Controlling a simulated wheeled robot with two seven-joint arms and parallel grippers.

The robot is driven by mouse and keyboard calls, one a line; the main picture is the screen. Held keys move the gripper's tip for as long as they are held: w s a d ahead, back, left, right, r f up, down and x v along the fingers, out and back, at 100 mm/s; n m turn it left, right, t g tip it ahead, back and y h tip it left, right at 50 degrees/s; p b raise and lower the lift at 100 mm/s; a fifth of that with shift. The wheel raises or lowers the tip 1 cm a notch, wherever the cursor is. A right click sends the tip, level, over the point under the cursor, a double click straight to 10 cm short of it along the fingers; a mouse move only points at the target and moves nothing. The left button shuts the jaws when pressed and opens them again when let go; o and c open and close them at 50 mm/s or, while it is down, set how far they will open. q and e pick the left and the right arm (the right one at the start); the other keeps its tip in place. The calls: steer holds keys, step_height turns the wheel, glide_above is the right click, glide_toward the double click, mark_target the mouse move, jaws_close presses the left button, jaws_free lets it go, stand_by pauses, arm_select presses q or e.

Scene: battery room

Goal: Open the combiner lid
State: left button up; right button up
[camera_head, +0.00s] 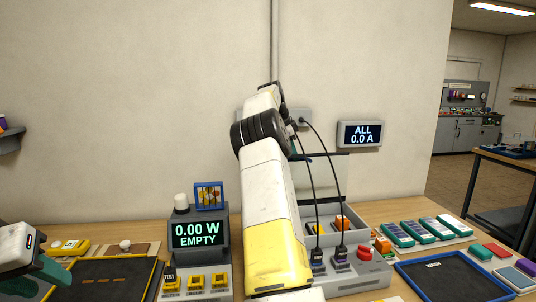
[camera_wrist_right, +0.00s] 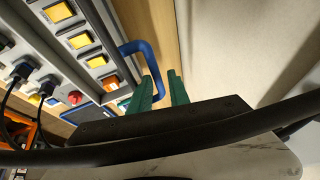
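The combiner is a grey box (camera_head: 360,280) on the bench, with orange switches, a red button and two black cables plugged in. A pale panel with a dark top edge (camera_head: 328,178), apparently its lid, stands upright behind it, partly hidden by my right arm. A blue handle (camera_wrist_right: 137,47) shows in the right wrist view beside the yellow switches. My right gripper (camera_wrist_right: 161,80) has its green fingers apart; the handle's near leg runs down between them, seemingly with a gap. In the head view my right arm hides that gripper. My left gripper (camera_head: 48,274) is at the lower left, partly cut off.
A power display (camera_head: 196,234) reading 0.00 W EMPTY stands left of the combiner. A wall display (camera_head: 361,134) reads ALL 0.0 A. A blue-rimmed dark tray (camera_head: 455,280) and several green-and-white modules (camera_head: 425,230) lie to the right.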

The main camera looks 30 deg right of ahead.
steer(key=shift+a, duration=0.1)
steer(key=v, duration=0.7)
steer(key=shift+r, duration=0.35)
